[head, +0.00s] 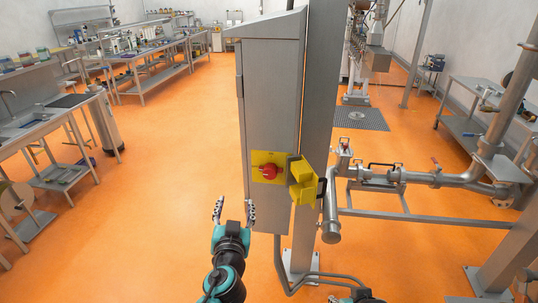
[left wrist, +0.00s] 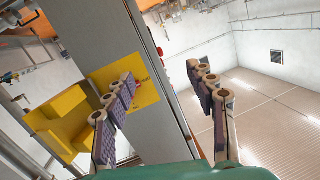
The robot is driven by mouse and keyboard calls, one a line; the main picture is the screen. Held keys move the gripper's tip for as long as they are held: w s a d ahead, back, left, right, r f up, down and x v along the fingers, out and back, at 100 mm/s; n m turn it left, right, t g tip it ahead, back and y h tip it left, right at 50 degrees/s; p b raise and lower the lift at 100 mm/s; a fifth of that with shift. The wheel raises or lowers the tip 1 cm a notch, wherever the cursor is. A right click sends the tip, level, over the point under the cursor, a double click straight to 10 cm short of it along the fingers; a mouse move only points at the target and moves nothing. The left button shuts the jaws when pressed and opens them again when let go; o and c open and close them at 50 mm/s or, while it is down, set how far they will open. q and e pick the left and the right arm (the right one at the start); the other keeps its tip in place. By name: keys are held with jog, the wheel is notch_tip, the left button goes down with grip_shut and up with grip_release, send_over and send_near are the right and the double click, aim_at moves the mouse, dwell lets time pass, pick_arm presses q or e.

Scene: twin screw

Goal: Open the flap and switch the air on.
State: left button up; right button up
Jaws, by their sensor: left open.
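The red rotary switch (head: 268,171) sits on a yellow plate (head: 258,160) on the front of the grey cabinet. The yellow flap (head: 303,185) stands swung out to the right of the plate, leaving the switch uncovered. My left gripper (head: 233,206) is open and empty, below and left of the switch, fingers pointing up. In the left wrist view the open fingers (left wrist: 160,76) show in front of the cabinet. There the yellow plate (left wrist: 149,91) is partly behind one finger, and the yellow flap (left wrist: 68,118) lies left. The switch is not clear there.
The grey cabinet (head: 270,95) stands against a steel post (head: 317,110). Steel pipework (head: 400,177) runs right of it. Benches (head: 155,60) stand at the back left. The orange floor left of the cabinet is clear.

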aim_at(269, 174)
pick_arm(q)
jog(key=w+d+r+m+t+h+p, duration=0.1)
jog(key=d+r+m+h+p, duration=0.2)
jog(key=d, duration=0.5)
jog(key=shift+n, duration=0.3)
jog(key=w, duration=0.2)
jog(key=w+b, duration=0.1)
jog(key=w, duration=0.2)
jog(key=w+d, duration=0.1)
jog(key=w, duration=0.1)
jog(key=shift+w+r+b, duration=0.2)
jog(key=shift+w+b, duration=0.1)
jog(key=shift+w, duration=0.05)
pick_arm(e)
notch_tip(269, 174, up, 3)
jog(key=shift+f, duration=0.1)
pick_arm(q)
jog(key=c, duration=1.2)
